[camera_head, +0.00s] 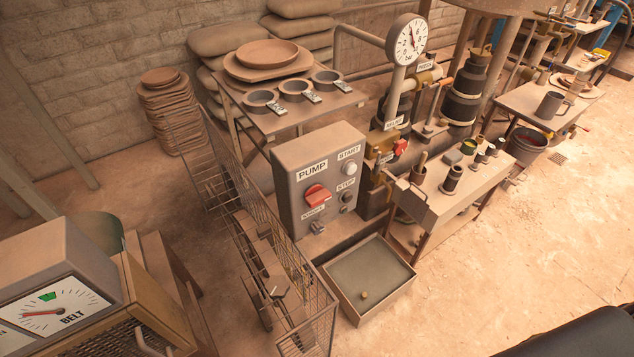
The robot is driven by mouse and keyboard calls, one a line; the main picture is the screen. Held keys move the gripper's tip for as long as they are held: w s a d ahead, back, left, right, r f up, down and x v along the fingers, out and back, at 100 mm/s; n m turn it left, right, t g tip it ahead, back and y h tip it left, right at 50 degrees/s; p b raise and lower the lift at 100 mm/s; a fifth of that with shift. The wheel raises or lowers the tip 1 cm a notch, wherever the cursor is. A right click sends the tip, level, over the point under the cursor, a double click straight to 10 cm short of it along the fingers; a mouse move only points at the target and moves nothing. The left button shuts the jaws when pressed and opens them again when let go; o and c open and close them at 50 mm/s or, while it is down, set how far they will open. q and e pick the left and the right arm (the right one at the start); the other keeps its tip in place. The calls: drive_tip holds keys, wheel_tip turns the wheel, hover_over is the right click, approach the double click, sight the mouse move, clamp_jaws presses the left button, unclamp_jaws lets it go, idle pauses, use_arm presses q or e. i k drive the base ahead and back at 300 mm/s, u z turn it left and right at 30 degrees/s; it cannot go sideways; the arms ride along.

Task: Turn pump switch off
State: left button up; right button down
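The pump control box (322,183) is a grey panel left of the picture's middle, labelled PUMP, START and STOP. Its red rotary pump switch (318,195) sits below the PUMP label, with its handle tilted rather than upright. A white START button (351,167) and a dark STOP button (347,196) are on the box's right side. A small key-like fitting (318,227) is at the bottom of the panel. Neither of my grippers shows in the head view.
A wire mesh guard (262,262) stands left of and in front of the box. A shallow tray (369,279) lies on the floor at its front right. A pressure gauge (407,38) and pipes rise behind. A BELT meter box (52,287) fills the lower left. Open floor lies at right.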

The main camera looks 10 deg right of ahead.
sight(316, 194)
drive_tip(key=u, duration=1.75)
drive_tip(key=k, duration=1.75)
drive_tip(key=z, duration=2.35)
